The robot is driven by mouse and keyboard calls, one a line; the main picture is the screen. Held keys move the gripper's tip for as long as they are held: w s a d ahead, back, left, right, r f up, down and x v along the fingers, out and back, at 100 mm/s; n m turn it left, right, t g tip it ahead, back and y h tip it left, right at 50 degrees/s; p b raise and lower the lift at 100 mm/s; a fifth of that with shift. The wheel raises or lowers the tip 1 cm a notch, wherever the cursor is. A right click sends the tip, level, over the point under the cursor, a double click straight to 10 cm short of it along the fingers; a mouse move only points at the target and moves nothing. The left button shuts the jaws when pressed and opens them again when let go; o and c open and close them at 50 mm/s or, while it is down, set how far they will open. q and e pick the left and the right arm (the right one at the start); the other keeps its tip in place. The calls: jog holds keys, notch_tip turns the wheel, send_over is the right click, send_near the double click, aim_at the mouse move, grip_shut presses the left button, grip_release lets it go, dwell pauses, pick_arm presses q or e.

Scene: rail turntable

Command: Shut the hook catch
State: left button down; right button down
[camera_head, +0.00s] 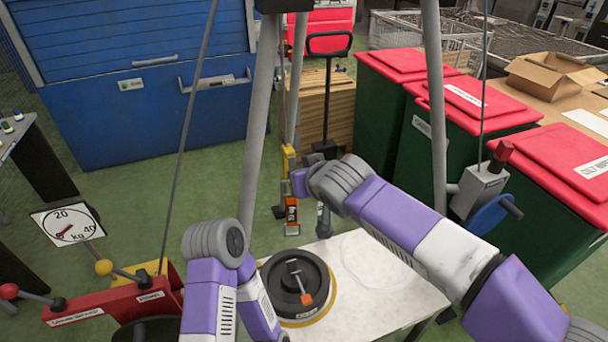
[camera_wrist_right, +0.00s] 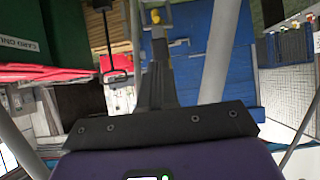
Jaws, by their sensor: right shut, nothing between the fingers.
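The hook (camera_head: 292,214), with an orange body and a grey lower end, hangs below a yellow block (camera_head: 288,160) in the middle of the head view. Its catch is too small to tell whether open or shut. My right gripper (camera_head: 323,222) is just right of the hook, apart from it in the picture, fingers pointing down. In the right wrist view its fingers (camera_wrist_right: 157,68) are together and empty, and a small yellow part (camera_wrist_right: 157,17) shows just beyond their tips. My left arm comes in at the lower left; its gripper is not visible.
A black round weight (camera_head: 275,283) with an orange-tipped handle stands on a pale table (camera_head: 360,312) below. Grey tripod legs (camera_head: 262,120) flank the hook. A dial scale (camera_head: 68,222) and red lever beam (camera_head: 115,302) are left; green bins (camera_head: 415,150) with red lids stand right.

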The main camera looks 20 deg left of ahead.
jog(key=shift+s, duration=0.1)
pick_arm(q)
jog(key=shift+s+d+f+b, duration=0.1)
jog(key=shift+s+f+b, duration=0.2)
jog(key=shift+s+f, duration=0.1)
pick_arm(e)
jog(key=s+d, duration=0.8)
jog(key=s, duration=0.2)
jog(key=shift+s+d+r, duration=0.3)
jog(key=shift+s+r, duration=0.05)
